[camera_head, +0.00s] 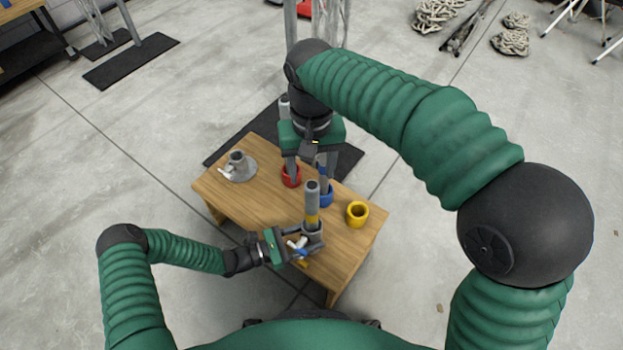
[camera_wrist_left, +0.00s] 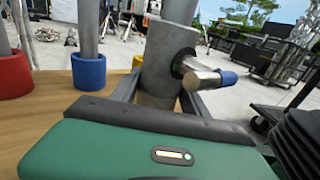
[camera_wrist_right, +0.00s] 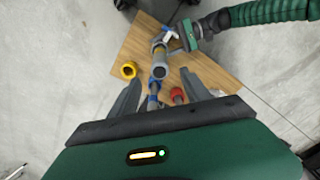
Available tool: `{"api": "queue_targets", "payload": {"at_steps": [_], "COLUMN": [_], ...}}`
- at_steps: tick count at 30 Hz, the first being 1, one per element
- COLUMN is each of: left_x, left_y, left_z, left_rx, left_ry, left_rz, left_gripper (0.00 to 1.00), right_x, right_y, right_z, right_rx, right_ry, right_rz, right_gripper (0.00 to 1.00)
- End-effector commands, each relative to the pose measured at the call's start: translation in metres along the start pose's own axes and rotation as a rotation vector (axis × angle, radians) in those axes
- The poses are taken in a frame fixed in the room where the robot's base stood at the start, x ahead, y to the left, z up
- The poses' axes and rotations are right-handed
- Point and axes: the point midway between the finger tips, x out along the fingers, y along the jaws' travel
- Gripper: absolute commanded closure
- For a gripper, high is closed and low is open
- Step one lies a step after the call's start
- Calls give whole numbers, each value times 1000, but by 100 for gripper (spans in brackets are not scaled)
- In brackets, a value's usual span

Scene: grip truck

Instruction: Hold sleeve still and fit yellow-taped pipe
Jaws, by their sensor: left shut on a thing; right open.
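The grey sleeve (camera_head: 313,232) stands at the table's near right part, with a blue-tipped side handle (camera_wrist_left: 228,78) in the left wrist view. My left gripper (camera_head: 292,246) is shut on the sleeve. The grey yellow-taped pipe (camera_head: 312,197) stands upright in the sleeve's top, its yellow band just above the rim. Its open upper end (camera_wrist_right: 159,72) shows in the right wrist view. My right gripper (camera_head: 308,168) is open and empty above the far side of the table, apart from that pipe. How deep the pipe sits is hidden.
The wooden table (camera_head: 262,208) bears a red holder (camera_head: 291,180) and a blue holder (camera_head: 326,199), each with a pipe, and an empty yellow holder (camera_head: 357,214). A grey flanged fitting (camera_head: 238,168) stands at the left. Bare tabletop lies between it and the sleeve.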

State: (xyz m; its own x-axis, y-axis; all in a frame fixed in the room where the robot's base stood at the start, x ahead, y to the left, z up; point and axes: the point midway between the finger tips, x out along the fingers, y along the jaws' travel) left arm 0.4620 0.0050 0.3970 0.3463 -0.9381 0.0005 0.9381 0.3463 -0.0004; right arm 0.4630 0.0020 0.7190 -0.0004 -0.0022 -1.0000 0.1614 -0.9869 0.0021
Motion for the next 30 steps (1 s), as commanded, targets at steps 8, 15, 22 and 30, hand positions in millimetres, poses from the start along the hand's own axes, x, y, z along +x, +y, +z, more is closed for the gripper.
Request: {"api": "queue_targets", "payload": {"at_steps": [8, 15, 22, 30], "left_x": [0, 0, 0, -12], "left_y": [0, 0, 0, 1], "left_z": [0, 0, 0, 0], "left_rx": [0, 0, 0, 0], "left_ry": [0, 0, 0, 2], "left_rz": [0, 0, 0, 3], "left_gripper": [100, 33, 22, 22], "right_x": [-1, 0, 0, 0], "right_y": [0, 0, 0, 0], "right_z": [0, 0, 0, 0], "right_rx": [0, 1, 1, 1], "right_ry": [-1, 0, 0, 0], "right_rz": [0, 0, 0, 0], "right_gripper": [44, 44, 44, 44]}}
